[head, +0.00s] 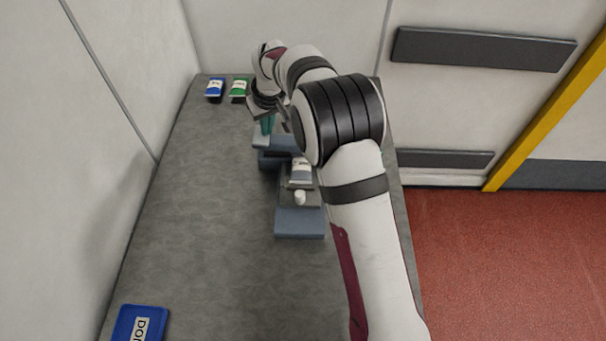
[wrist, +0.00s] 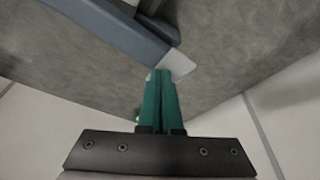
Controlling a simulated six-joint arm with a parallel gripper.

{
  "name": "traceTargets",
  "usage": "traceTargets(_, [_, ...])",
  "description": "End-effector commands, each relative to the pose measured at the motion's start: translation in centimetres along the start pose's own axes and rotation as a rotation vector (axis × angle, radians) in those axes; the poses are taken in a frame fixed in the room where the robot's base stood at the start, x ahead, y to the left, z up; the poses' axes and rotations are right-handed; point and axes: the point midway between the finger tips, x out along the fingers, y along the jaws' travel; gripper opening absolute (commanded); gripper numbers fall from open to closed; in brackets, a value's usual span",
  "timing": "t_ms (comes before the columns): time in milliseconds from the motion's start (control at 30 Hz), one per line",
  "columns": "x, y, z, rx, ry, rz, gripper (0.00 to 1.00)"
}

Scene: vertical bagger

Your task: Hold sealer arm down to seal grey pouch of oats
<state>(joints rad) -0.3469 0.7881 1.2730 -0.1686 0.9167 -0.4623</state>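The blue-grey sealer (head: 300,224) stands mid-bench, partly hidden by my arm. Its sealer arm (head: 272,141) is the bar at the back; in the wrist view the bar (wrist: 125,32) runs diagonally and has a pale end piece. The grey pouch (head: 301,177) with a white label lies on the sealer, in front of the bar. My gripper (head: 267,127) has green fingers pointing down just over the bar's left part. In the wrist view my gripper (wrist: 165,73) has its fingers together, nothing between them, tips by the pale end piece. I cannot tell whether they touch it.
A small white rounded object (head: 300,197) sits on the sealer in front of the pouch. A blue pouch (head: 215,89) and a green pouch (head: 239,90) lie at the back left. A blue tray (head: 128,322) with a "DON..." label is at the front left. The bench's left-middle is clear.

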Motion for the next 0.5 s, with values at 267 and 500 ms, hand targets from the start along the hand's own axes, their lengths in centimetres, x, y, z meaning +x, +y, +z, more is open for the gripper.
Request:
traceTargets(267, [1.1, -0.2, 0.3, -0.001, -0.002, 0.0, 0.0])
traceTargets(500, [1.3, -0.2, 0.3, -0.001, -0.001, 0.0, 0.0])
